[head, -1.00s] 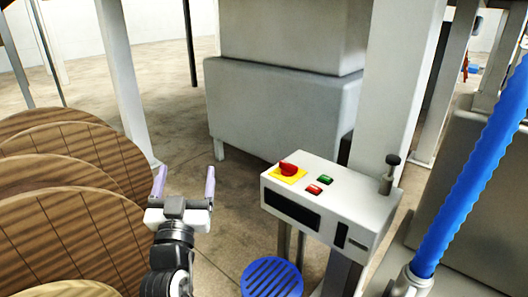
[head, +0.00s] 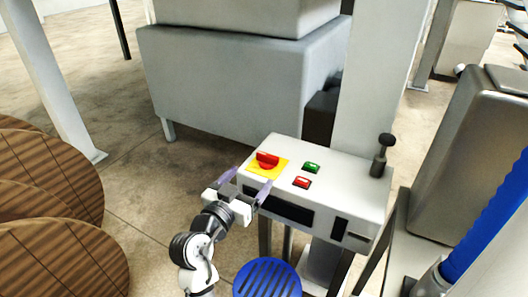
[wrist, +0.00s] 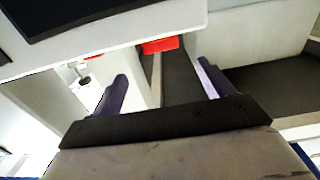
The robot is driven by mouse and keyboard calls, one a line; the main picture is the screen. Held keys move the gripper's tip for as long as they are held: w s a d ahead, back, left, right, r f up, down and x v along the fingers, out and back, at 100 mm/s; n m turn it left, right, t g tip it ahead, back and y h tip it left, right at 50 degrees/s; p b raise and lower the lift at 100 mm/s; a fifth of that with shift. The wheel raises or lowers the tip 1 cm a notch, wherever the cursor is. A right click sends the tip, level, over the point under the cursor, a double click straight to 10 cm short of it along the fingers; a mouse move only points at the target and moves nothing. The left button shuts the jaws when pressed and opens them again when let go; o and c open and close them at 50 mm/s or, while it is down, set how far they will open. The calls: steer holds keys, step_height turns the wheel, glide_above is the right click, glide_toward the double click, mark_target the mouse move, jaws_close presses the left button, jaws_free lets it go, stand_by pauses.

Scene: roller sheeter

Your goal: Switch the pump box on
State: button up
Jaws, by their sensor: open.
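The pump box (head: 345,185) is a light grey box on legs in the middle of the head view. On its top are a red rotary switch (head: 267,160) on a yellow plate (head: 253,171), a green button (head: 312,167) and a red button (head: 302,183). My gripper (head: 249,182) is open and empty at the box's front left edge, close to the yellow plate. In the wrist view its fingers (wrist: 160,80) are apart, with a red part (wrist: 160,45) beyond them, probably the rotary switch. Whether a finger touches the box cannot be told.
A black knob on a post (head: 382,155) rises at the box's right end. A blue slotted round seat (head: 267,280) is below in front. Brown wooden discs (head: 50,180) stand at left. A large grey block (head: 235,85) stands behind.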

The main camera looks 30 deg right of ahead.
mark_target(266, 158)
steer(key=p+x, duration=0.2)
steer(key=x, duration=0.9)
steer(key=shift+w, duration=0.1)
steer(key=shift+a, duration=0.1)
steer(key=c, duration=1)
